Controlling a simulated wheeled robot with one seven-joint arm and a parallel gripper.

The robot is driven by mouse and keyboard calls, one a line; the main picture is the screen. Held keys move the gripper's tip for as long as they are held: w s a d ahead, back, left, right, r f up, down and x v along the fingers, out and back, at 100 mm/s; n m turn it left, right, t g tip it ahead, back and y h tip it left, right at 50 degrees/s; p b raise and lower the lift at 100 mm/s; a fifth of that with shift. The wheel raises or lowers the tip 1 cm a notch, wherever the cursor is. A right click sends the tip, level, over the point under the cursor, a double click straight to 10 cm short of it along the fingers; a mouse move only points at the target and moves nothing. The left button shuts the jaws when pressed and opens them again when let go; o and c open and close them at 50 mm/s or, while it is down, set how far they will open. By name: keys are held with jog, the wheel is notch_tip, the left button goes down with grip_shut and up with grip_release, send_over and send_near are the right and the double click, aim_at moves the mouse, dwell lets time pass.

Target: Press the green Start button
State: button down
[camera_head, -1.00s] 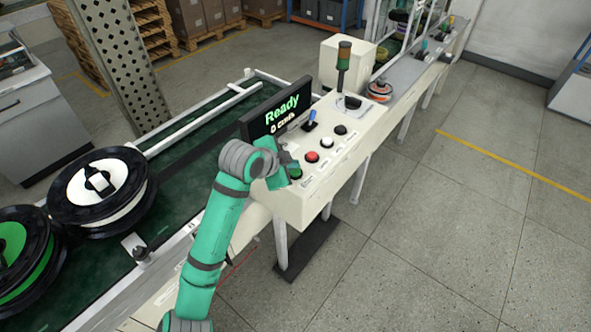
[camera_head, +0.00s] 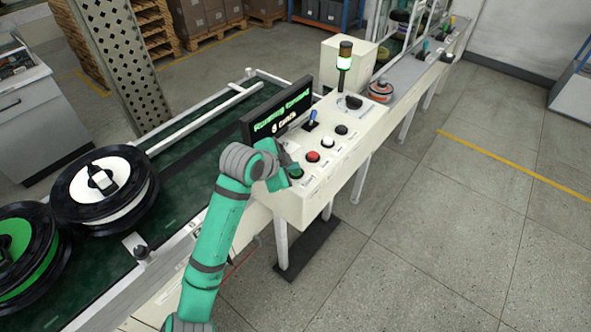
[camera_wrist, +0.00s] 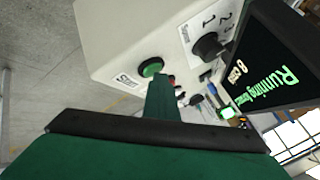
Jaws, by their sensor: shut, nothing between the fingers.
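The green Start button (camera_head: 296,173) sits at the near end of the cream control panel, in front of a row of other controls. In the wrist view the shut fingers (camera_wrist: 163,82) end close to the button's edge; a narrow gap seems to show, but contact is hard to judge. The display (camera_head: 277,113) shows green text starting with "Running".
A red button (camera_head: 313,156), a white one (camera_head: 327,142) and a black one (camera_head: 341,130) line the panel. The signal lamp (camera_head: 345,62) glows green. Reels (camera_head: 101,187) lie on the green conveyor (camera_head: 195,165) at left.

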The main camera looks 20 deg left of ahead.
aim_at(295, 173)
jog(key=shift+w+d+r, duration=0.1)
jog(key=shift+w+r, duration=0.05)
jog(key=shift+r, duration=0.35)
jog(key=shift+w+d+r, duration=0.1)
jog(key=shift+r, duration=0.35)
jog(key=shift+d, duration=0.25)
jog(key=shift+s+a+r, duration=0.1)
jog(key=shift+a+r, duration=0.1)
jog(key=shift+a, duration=0.15)
jog(key=shift+r, duration=0.25)
jog(key=shift+d+r, duration=0.15)
jog(key=shift+r, duration=1.9)
